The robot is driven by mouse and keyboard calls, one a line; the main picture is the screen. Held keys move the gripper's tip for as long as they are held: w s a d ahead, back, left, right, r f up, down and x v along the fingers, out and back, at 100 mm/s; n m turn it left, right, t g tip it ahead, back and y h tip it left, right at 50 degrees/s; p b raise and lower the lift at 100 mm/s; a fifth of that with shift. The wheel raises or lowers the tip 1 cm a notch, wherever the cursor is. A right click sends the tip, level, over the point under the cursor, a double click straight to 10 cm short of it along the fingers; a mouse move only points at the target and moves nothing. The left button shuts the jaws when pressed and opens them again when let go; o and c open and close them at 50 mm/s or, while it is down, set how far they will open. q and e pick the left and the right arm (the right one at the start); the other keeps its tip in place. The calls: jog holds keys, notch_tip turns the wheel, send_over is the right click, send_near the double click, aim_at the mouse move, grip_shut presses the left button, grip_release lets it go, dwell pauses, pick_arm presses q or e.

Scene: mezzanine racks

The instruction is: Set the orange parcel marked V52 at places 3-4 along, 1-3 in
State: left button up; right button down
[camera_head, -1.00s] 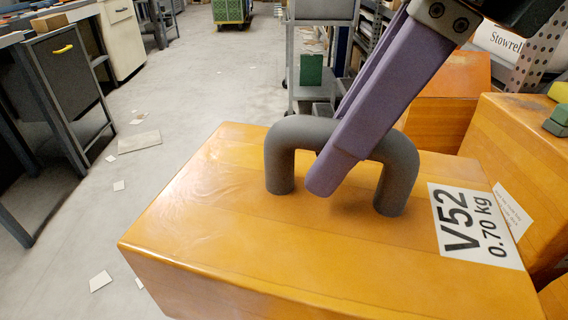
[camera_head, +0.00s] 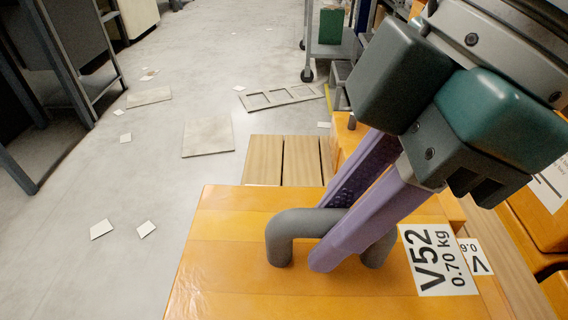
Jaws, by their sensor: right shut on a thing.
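The orange parcel (camera_head: 235,262) with the label V52, 0.70 kg (camera_head: 438,260) fills the bottom middle of the view. A dark grey arched handle (camera_head: 281,236) stands on its top. My right gripper (camera_head: 325,234) is shut on this handle, with one purple finger in front of it and one behind. The parcel looks level. Its underside is hidden, so I cannot tell whether it hangs or rests. My left gripper is not in view.
Pale wooden slats (camera_head: 264,160) show just beyond the parcel. Other orange parcels (camera_head: 540,215) stand at the right, partly hidden by my right arm. A grey cart (camera_head: 330,48) stands at the back. Flat boards (camera_head: 208,137) and paper scraps lie on the open floor at left.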

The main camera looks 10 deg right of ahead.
aim_at(323, 275)
notch_tip(323, 275, down, 7)
jog(key=b, duration=0.3)
jog(key=shift+f, duration=0.6)
jog(key=c, duration=0.7)
grip_release()
jog(key=shift+r, duration=0.5)
jog(key=p+v, duration=0.5)
jog(key=v, duration=0.7)
jog(key=shift+p, duration=0.4)
